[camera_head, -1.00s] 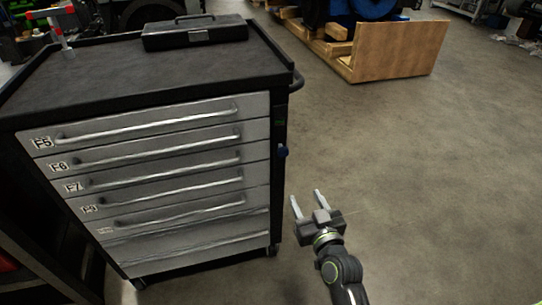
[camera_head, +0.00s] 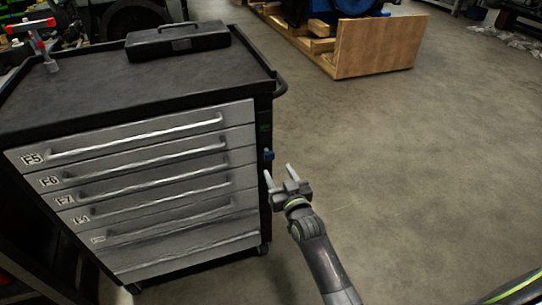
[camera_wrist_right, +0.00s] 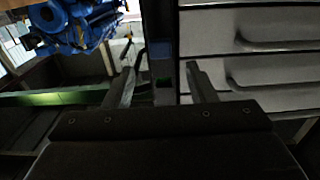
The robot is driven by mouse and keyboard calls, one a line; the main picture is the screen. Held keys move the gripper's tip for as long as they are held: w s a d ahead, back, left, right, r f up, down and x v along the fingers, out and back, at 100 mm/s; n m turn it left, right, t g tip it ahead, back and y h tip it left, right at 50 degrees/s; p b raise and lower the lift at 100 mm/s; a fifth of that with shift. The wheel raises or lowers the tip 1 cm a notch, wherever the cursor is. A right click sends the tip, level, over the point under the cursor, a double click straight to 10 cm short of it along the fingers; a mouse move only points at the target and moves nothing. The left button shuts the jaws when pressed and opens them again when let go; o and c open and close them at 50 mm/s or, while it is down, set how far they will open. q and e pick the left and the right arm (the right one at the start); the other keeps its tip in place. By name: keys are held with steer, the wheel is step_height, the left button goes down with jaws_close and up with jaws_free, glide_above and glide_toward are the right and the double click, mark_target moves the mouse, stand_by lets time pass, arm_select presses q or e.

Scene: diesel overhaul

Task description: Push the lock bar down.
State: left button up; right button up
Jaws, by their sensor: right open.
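The lock bar appears to be the dark upright strip with a blue tab (camera_head: 268,154) on the right front edge of the drawer cabinet (camera_head: 110,85). A small green mark sits above the tab in the head view. In the right wrist view a blue patch (camera_wrist_right: 160,48) shows on a dark upright between the finger lines. My right gripper (camera_head: 278,171) is open and empty, just below and right of the tab. The fingers point towards the cabinet edge; contact cannot be told. My left gripper is not in view.
A black case (camera_head: 178,40) and a red-topped tool (camera_head: 46,48) stand on the cabinet top. Long drawer handles (camera_head: 140,139) stick out at the front. A wooden pallet with a board (camera_head: 375,47) stands behind. The floor (camera_head: 420,160) on the right is clear.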

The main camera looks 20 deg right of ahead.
mark_target(270, 157)
steer(key=w+b, duration=0.3)
steer(key=w, duration=0.3)
steer(key=shift+w+a+f, duration=0.15)
steer(key=shift+w, duration=0.05)
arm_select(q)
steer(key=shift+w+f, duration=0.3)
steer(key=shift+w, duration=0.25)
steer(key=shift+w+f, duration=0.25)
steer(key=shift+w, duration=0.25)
arm_select(e)
steer(key=shift+w+r, duration=0.2)
steer(key=shift+w, duration=0.3)
steer(key=shift+c, duration=0.4)
jaws_close()
